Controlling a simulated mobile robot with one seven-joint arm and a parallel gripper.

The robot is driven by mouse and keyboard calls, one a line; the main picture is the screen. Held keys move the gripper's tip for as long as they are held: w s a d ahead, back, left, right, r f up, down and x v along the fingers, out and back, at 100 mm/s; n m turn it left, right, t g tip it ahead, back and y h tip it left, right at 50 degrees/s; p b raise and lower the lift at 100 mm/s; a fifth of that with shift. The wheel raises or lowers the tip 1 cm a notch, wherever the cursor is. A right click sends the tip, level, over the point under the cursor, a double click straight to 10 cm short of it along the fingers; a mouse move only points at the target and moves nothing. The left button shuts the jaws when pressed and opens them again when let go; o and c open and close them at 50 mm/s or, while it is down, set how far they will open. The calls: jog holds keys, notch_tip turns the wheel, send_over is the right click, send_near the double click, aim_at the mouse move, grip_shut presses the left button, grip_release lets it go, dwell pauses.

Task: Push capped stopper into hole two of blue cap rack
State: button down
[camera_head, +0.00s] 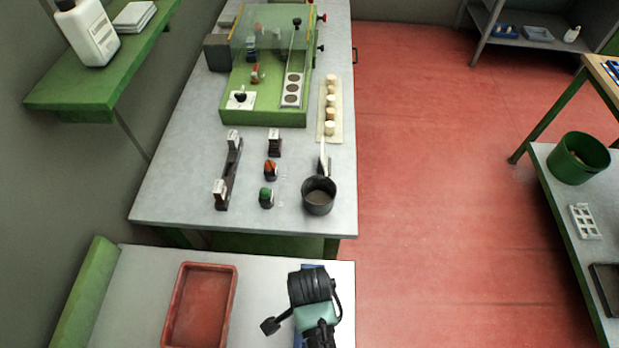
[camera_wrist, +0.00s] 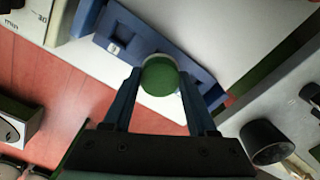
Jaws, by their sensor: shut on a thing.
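In the wrist view my gripper (camera_wrist: 160,76) is shut on a stopper with a round green cap (camera_wrist: 159,81), seen from its cap end between the two fingers. The blue cap rack (camera_wrist: 128,32) lies behind and around the fingertips, with a small white label at its left part. The stopper's lower end and the hole under it are hidden, so I cannot tell whether it touches the rack or is in a hole.
A red tray (camera_head: 236,290) lies left of my arm on the near table. The long table beyond holds a green fixture (camera_head: 240,112), a dark pot (camera_head: 318,197), an orange-capped piece (camera_head: 270,171) and a green-capped piece (camera_head: 266,198). The red floor is clear to the right.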

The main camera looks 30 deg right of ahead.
jog(key=shift+f+b, duration=0.75)
jog(key=shift+f, duration=0.55)
dwell(1.1)
jog(key=shift+c, duration=0.6)
grip_release()
notch_tip(320, 180, up, 13)
jog(key=b, duration=0.1)
dwell(0.3)
